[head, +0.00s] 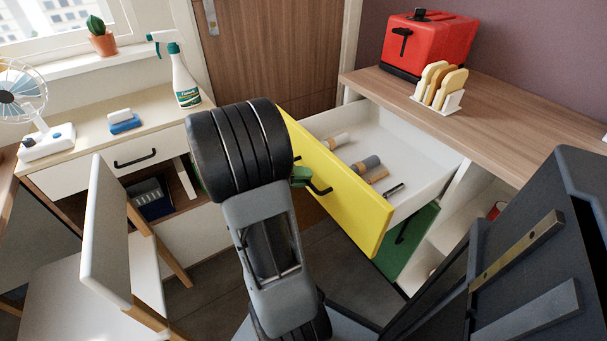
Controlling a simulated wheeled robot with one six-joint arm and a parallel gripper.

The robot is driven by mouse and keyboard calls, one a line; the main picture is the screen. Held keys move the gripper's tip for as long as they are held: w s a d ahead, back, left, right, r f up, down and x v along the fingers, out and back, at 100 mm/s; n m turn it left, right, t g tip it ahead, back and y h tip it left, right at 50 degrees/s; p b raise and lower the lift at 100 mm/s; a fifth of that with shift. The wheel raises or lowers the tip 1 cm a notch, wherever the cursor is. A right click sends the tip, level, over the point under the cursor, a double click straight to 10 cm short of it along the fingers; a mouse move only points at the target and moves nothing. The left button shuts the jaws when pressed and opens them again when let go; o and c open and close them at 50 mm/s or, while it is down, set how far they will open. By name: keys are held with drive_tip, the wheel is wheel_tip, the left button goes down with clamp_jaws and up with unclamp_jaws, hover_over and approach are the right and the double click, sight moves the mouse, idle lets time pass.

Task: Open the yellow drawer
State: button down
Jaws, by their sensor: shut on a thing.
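The yellow drawer (345,198) is pulled out of the wooden-topped counter, and its white inside shows from above. Several small rolled or stick-like items lie in it. Its black bar handle (322,189) is on the yellow front, with its left end hidden by my gripper. My gripper (304,176) is at the drawer front and shut on that handle. My dark arm hides most of the gripper and the left end of the yellow front, so the fingers show only in small part.
A green drawer front (408,240) with a black handle is below the yellow one. A red toaster (428,43) and a toast rack (440,88) stand on the counter (510,108). A white chair (105,240) stands at left, before a low cabinet (75,181). A wooden door (262,45) is behind.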

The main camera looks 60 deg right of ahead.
drive_tip(key=shift+a, duration=0.1)
drive_tip(key=c, duration=1.2)
unclamp_jaws()
drive_tip(key=p+v, duration=0.2)
drive_tip(key=v, duration=1.1)
drive_tip(key=shift+w+a, duration=0.25)
